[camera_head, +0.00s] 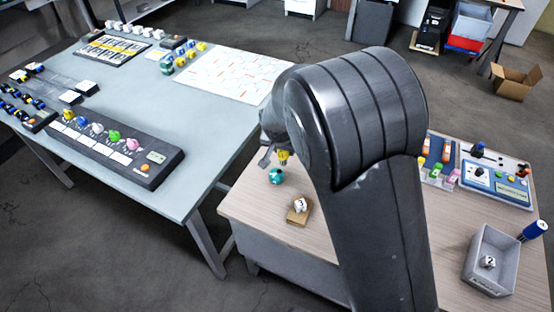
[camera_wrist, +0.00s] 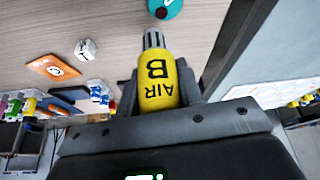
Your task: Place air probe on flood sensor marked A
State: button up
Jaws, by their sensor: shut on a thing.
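A yellow air probe (camera_wrist: 158,88) with a grey ribbed tip is in my gripper (camera_wrist: 160,92). Its lettering reads "AIR B", upside down in the wrist view. In the head view the yellow probe (camera_head: 283,157) shows just below my gripper (camera_head: 270,152), above the wooden table. A round teal thing (camera_head: 276,176) stands on that table close to the probe. It also shows at the top edge of the wrist view (camera_wrist: 165,8), just beyond the probe's tip and partly cut off. I cannot read an A on it or tell whether it is the flood sensor.
A grey bin (camera_head: 470,268) holds another white piece. A blue cylinder (camera_head: 533,231) stands beside the bin. A blue-grey table (camera_head: 205,130) bears a dark rack (camera_head: 150,178) with colored pieces. Bare wood lies around the teal thing.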

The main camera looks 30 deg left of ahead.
jog(key=shift+s+a+f, duration=0.1)
jog(key=shift+a+f, duration=0.25)
jog(key=shift+f, duration=0.5)
jog(key=shift+a+f, duration=0.4)
jog(key=shift+f, duration=0.5)
jog(key=shift+s+a+f, duration=0.1)
jog(key=shift+a+f, duration=0.25)
jog(key=shift+f, duration=0.5)
jog(key=shift+f, duration=0.2)
jog(key=o, duration=1)
jog(key=v, duration=1.2)
jog(key=shift+r, duration=0.2)
jog(key=shift+d, duration=0.1)
